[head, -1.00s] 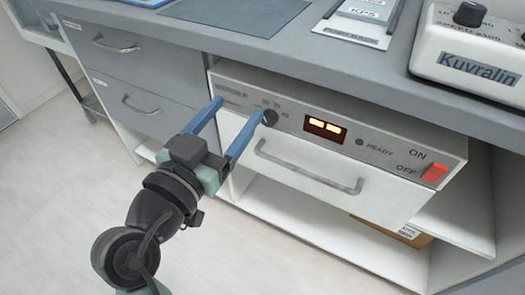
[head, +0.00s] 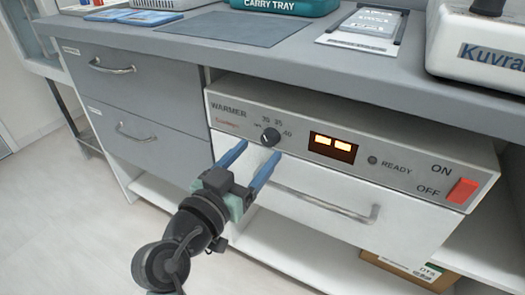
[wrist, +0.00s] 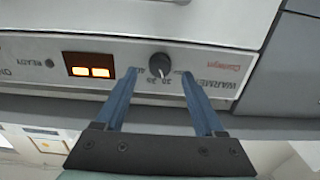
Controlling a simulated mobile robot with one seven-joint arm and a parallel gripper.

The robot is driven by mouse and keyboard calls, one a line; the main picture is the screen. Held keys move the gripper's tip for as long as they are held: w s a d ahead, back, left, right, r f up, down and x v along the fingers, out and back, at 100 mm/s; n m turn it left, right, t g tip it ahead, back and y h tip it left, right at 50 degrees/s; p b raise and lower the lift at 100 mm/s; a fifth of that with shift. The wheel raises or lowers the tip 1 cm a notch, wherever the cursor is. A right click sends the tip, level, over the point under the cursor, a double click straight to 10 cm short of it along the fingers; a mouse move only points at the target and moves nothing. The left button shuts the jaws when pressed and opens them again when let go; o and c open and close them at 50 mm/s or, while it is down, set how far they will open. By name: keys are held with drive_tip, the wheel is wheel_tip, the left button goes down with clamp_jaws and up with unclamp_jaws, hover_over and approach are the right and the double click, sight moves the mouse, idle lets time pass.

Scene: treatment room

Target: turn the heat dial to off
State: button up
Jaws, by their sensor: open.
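The heat dial (head: 270,137) is a small black knob on the grey front panel of the warmer (head: 229,108), with "35" and "40" among the marks around it. It also shows in the wrist view (wrist: 160,65), upside down. My gripper (head: 256,160) is open and empty, its two blue fingers pointing at the panel. In the wrist view the dial appears between the fingertips (wrist: 160,73). In the head view the fingertips sit a little below the dial, and I cannot tell whether they touch the panel. The knob's exact pointer setting is too small to read.
The warmer's panel also carries a lit orange display (head: 333,146), a READY lamp (head: 372,160) and a red ON/OFF switch (head: 462,190). A drawer handle (head: 325,203) juts out below the panel. The grey countertop (head: 290,62) overhangs above.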

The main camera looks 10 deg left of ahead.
sight(267, 142)
drive_tip(key=shift+x, duration=1.55)
drive_tip(key=shift+c, duration=0.2)
clamp_jaws()
